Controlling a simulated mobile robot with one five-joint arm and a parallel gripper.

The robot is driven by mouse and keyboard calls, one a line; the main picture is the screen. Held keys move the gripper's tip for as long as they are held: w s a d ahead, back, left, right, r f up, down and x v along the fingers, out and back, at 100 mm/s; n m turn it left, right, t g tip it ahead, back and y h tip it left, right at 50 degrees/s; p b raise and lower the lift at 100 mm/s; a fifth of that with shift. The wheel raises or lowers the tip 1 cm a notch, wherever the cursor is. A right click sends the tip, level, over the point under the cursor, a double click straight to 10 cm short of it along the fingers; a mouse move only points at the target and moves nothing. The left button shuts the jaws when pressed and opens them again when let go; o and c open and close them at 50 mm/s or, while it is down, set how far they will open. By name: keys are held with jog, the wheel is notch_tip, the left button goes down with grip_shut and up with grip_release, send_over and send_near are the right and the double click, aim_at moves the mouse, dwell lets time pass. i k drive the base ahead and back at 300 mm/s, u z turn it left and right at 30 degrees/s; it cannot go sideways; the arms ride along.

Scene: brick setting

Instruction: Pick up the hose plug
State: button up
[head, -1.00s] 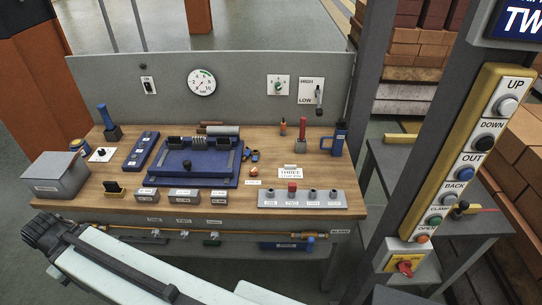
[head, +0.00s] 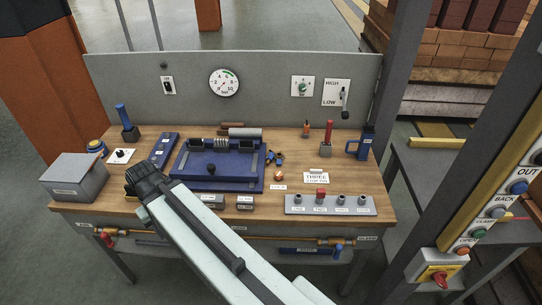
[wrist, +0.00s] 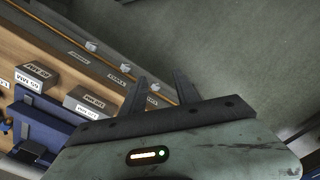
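I cannot tell for sure which item is the hose plug. Candidates on the bench are a small orange round piece (head: 279,175) and a small dark blue and orange piece (head: 274,157), both right of the blue fixture (head: 222,182). My gripper (head: 146,178) shows in the head view at the front left of the bench, left of the fixture, partly seen from behind. In the wrist view my gripper (wrist: 160,78) has its two fingers apart with nothing between them. Behind them are the bench's front edge and the grey floor.
The wooden bench (head: 376,192) carries a grey box (head: 78,180), a strip with several knobs (head: 330,205), a red-handled tool (head: 327,138) and a blue mug-like holder (head: 363,143). A pipe with valves runs along the front. A yellow button post (head: 500,170) stands at right.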

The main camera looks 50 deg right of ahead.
aim_at(270, 158)
jog(key=i, duration=0.85)
jog(key=u, duration=0.05)
